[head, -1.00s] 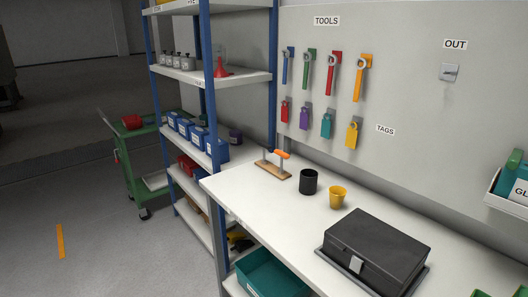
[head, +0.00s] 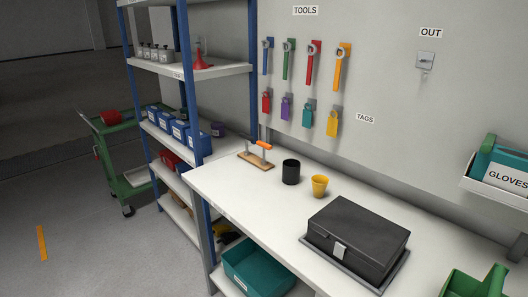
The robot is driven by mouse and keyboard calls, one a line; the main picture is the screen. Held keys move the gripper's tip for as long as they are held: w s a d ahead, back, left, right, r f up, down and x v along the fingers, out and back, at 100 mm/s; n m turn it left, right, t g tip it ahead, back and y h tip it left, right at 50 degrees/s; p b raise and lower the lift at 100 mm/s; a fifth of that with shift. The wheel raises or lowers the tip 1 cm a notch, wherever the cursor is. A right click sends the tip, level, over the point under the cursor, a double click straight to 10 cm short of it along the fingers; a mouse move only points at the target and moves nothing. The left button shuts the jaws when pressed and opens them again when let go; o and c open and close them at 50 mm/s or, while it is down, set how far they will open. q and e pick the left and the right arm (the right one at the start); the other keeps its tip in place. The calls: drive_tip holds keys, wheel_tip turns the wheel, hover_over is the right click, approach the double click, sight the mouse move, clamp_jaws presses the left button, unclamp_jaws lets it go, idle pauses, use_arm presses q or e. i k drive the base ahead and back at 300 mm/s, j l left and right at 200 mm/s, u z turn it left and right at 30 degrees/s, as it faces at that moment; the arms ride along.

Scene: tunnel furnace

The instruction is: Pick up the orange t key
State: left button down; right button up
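The orange t key (head: 263,145) shows its orange crossbar handle at the top of a wooden stand (head: 256,162) on the workbench. The stand sits near the bench's far left corner, beside the shelf unit. The key's shaft goes down to the stand; its lower end is hard to make out. Neither of my grippers is in view.
The white bench (head: 232,190) also bears a black cup (head: 291,172), a yellow cup (head: 319,186) and a dark case (head: 357,238). Tools and tags hang on the wall above. A blue-post shelf (head: 190,66) stands left of the bench. The bench in front of the stand is clear.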

sight(265, 146)
drive_tip(key=i+j+z, duration=0.25)
drive_tip(key=i+j, duration=0.25)
drive_tip(key=j, duration=0.2)
drive_tip(key=i+j+z, duration=0.25)
drive_tip(key=i+j, duration=0.2)
drive_tip(key=j, duration=0.3)
